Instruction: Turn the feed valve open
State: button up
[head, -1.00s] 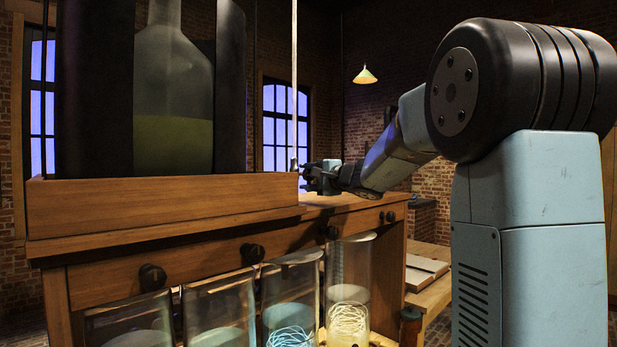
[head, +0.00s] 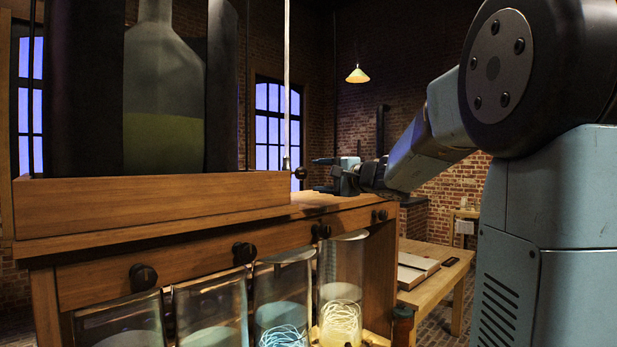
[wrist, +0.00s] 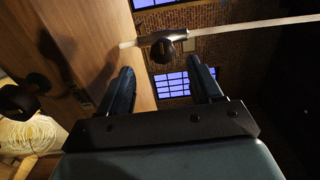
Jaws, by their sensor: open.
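A pale vertical tube (head: 287,80) comes down beside the wooden cabinet and ends in a metal fitting with a small dark round knob (head: 300,172), which looks like the feed valve. In the wrist view the knob (wrist: 166,47) sits on the metal fitting (wrist: 160,38), beyond my fingertips and sideways between them. My gripper (head: 322,175) is open and empty, just right of the knob in the head view, with a small gap. In the wrist view my gripper (wrist: 162,80) shows both fingers apart, nothing between them. The valve's setting cannot be told.
The wooden cabinet (head: 150,205) carries a large bottle (head: 163,95) of greenish liquid. Several dark drawer knobs (head: 143,277) line its front above several glass jars (head: 210,310). A low table with a book (head: 412,270) stands at right.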

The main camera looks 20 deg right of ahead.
jog(key=shift+v, duration=2.65)
